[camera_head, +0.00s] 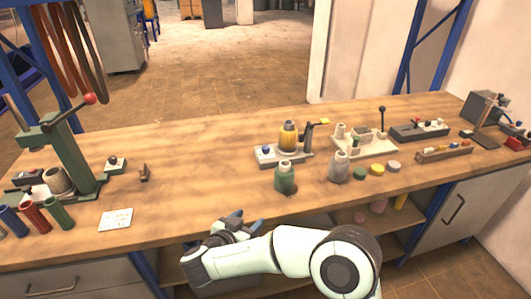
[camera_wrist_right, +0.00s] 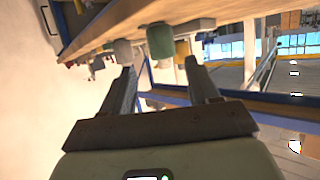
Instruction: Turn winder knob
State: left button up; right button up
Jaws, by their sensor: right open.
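The winder (camera_head: 287,147) stands on the wooden bench in the head view. It has a grey base, a yellow wound spool (camera_head: 288,136), a crank arm with a yellow knob (camera_head: 323,121) at its right, and a blue knob (camera_head: 265,149) on the left of its base. My right gripper (camera_head: 240,220) is at the bench's front edge, nearer to me than the winder and apart from it. In the right wrist view, its two fingers (camera_wrist_right: 161,85) are spread with nothing between them. My left gripper is not in view.
A green spool (camera_head: 286,180) and a grey spool (camera_head: 338,166) stand in front of the winder. Small discs (camera_head: 376,170) lie to their right. A green lever press (camera_head: 65,155) stands at the left. The bench between press and winder is mostly clear.

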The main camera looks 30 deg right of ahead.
aim_at(266, 148)
jog(key=i+l, duration=0.3)
jog(key=i, duration=0.15)
jog(key=i+l, duration=0.3)
jog(key=i, duration=0.1)
